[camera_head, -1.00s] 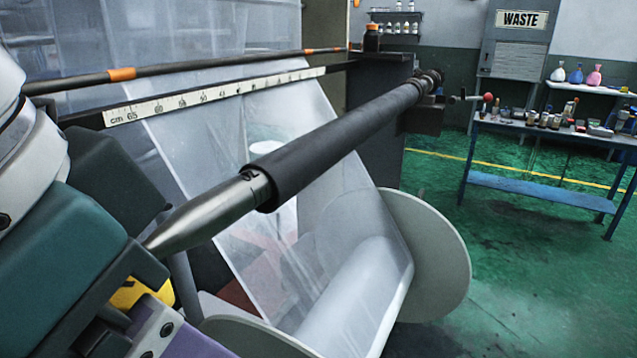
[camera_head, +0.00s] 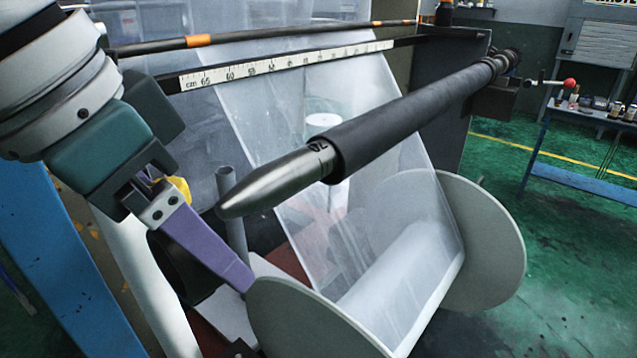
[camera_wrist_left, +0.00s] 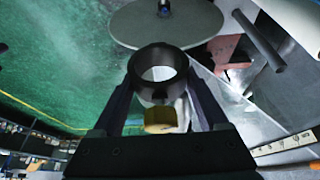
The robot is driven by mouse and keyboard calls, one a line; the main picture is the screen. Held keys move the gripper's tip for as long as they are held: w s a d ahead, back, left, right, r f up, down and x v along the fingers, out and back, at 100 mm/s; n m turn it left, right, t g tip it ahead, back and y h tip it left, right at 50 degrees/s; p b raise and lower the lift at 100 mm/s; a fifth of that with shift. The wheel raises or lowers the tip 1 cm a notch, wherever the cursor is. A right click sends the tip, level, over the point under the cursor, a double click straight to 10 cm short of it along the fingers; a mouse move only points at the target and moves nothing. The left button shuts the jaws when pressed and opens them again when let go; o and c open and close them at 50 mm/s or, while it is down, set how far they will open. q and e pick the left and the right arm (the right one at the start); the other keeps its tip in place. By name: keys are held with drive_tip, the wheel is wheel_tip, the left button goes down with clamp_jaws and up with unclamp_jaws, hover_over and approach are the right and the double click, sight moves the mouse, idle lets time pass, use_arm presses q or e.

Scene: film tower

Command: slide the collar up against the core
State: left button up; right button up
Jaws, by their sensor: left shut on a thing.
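The core, a long dark tube (camera_head: 410,115), sits on a shaft whose bare metal tapered end (camera_head: 275,183) points toward the lower left. The collar, a black ring (camera_wrist_left: 158,94), is between the two fingers of my left gripper (camera_wrist_left: 160,78), which is shut on it. In the head view the collar (camera_head: 180,265) is partly hidden behind the purple finger of the left gripper (camera_head: 232,270). The collar is off the shaft, below and left of the tapered tip, with a gap between them. My right gripper is not in view.
Clear film runs down to a roll between pale round flanges (camera_head: 485,240) below the shaft. A bar with a centimetre scale (camera_head: 285,65) and a dark rod with orange bands (camera_head: 270,38) run behind the shaft. A blue bench (camera_head: 590,150) stands at the right.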

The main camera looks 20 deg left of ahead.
sight(232, 193)
use_arm(q)
drive_tip(key=shift+w+a, duration=0.3)
drive_tip(key=shift+a, duration=0.35)
drive_tip(key=shift+w+a, duration=0.3)
drive_tip(key=shift+a, duration=0.35)
drive_tip(key=shift+w+d+b, duration=0.3)
drive_tip(key=shift+w+d, duration=0.05)
drive_tip(key=shift+w, duration=0.45)
drive_tip(key=shift+w+d+b, duration=0.25)
drive_tip(key=shift+w+d, duration=0.1)
drive_tip(key=shift+w, duration=0.5)
drive_tip(key=shift+w+d+b, duration=0.3)
drive_tip(key=shift+w+d, duration=0.05)
drive_tip(key=shift+w, duration=0.45)
drive_tip(key=shift+w+d+b, duration=0.4)
drive_tip(key=shift+w, duration=0.5)
drive_tip(key=shift+w+d+b, duration=0.35)
drive_tip(key=shift+w, duration=0.55)
drive_tip(key=shift+w+d+b, duration=0.4)
drive_tip(key=shift+w, duration=0.5)
drive_tip(key=shift+w, duration=0.1)
